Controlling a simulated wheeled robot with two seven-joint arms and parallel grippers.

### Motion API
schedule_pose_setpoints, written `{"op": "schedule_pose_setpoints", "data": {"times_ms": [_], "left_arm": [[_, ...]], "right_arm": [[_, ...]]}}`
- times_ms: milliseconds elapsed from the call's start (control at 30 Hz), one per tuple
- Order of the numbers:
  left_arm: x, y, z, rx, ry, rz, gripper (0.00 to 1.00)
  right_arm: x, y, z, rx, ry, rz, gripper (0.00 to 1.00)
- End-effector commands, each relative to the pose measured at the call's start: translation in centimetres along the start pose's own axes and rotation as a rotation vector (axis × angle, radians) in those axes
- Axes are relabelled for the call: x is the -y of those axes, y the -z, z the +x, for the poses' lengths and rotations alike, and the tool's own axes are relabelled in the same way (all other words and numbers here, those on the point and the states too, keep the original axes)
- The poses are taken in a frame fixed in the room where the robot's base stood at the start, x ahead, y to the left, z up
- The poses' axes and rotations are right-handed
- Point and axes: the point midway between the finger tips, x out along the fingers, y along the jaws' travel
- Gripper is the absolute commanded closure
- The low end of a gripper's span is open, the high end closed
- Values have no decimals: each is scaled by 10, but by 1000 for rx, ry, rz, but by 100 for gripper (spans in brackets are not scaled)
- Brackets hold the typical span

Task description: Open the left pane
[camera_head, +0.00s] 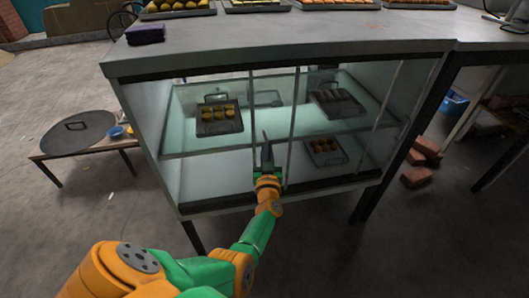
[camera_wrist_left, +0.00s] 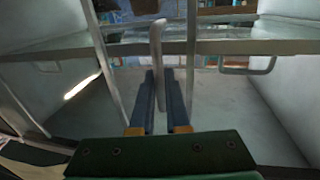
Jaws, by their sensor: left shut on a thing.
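The display cabinet (camera_head: 310,55) has a glass front, with the left pane (camera_head: 205,165) on its left half. My left gripper (camera_head: 267,150) is in front of the cabinet's middle, near the upright frame bars. In the left wrist view, the fingers (camera_wrist_left: 164,85) are closed around a slim upright handle (camera_wrist_left: 157,45). Its lower end is between the fingertips. How far the left pane is open is hard to tell through the clear glass. My right gripper is in neither view.
Inside the cabinet, a glass shelf (camera_head: 265,143) holds trays of food, and another tray (camera_head: 325,152) is lower down. A low table (camera_head: 85,148) stands at left. Bricks (camera_head: 416,177) lie on the floor at right. Floor in front is clear.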

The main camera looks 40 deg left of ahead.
Motion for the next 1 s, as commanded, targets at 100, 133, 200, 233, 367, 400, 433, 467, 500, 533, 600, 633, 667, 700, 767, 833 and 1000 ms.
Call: {"op": "schedule_pose_setpoints", "data": {"times_ms": [100,133,200,233,367,400,433,467,500,533,600,633,667,700,767,833,1000], "left_arm": [[-3,-2,0,4,-2,-1,100],[-3,-2,0,4,-2,-1,100],[-3,-2,0,4,-2,-1,100],[-4,-2,0,4,-2,-1,100],[-4,-2,0,4,-2,-1,100],[-3,-2,0,4,-2,-1,100],[-3,-2,0,4,-2,-1,100],[-3,-2,0,5,-2,-1,100],[-3,-2,0,5,-2,-1,100],[-3,-2,0,5,-2,-1,78],[-3,-2,0,4,-2,-1,60],[-3,-1,0,4,-1,-1,56],[-3,-1,0,3,-1,-1,56],[-3,-1,0,3,-1,-1,56],[-3,-1,0,2,-1,-1,56],[-3,-1,0,2,-1,-1,56],[-3,4,-15,6,-2,1,56]], "right_arm": [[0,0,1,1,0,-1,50],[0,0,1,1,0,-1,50],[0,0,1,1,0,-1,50],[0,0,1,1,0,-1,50],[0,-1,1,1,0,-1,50],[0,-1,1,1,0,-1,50],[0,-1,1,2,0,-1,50],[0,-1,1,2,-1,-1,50],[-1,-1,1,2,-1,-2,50],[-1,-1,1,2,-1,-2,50],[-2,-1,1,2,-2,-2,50],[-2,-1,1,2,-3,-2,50],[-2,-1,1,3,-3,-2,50],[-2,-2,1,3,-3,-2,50],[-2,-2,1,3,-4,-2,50],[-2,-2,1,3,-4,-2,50],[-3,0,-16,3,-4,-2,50]]}}
